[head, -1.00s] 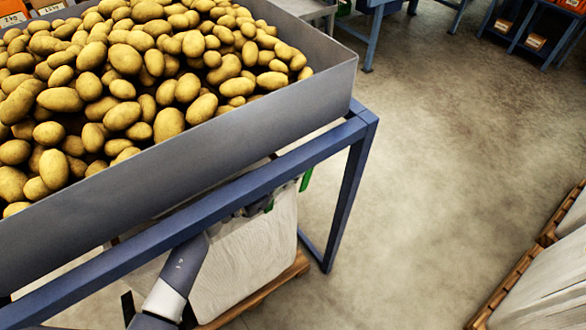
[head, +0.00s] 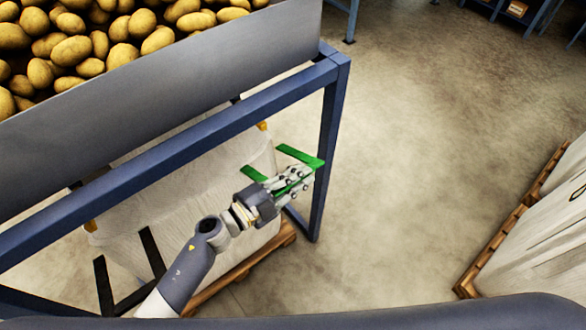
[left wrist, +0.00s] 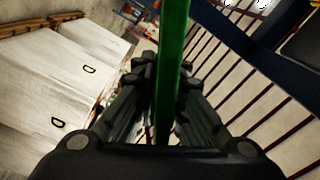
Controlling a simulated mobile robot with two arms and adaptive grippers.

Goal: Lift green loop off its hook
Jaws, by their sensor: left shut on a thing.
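The green loop (head: 303,155) is a flat strap at the right corner of the white bulk bag (head: 225,160), under the grader frame. My left gripper (head: 300,180) is shut on the loop, just outside the bag's corner. In the left wrist view the green loop (left wrist: 172,70) runs upright between the fingers of my left gripper (left wrist: 165,85). A small yellow hook (head: 262,126) shows under the frame beam; the loop appears apart from it. Part of the loop is hidden by the fingers. My right gripper is not in view.
The blue frame's beam (head: 180,143) and corner leg (head: 329,140) stand close to my left arm. Potatoes (head: 75,48) fill the hopper above. Two black straps (head: 152,252) rise from the bag's near side. Another bag on a pallet (head: 500,245) stands right; floor between is clear.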

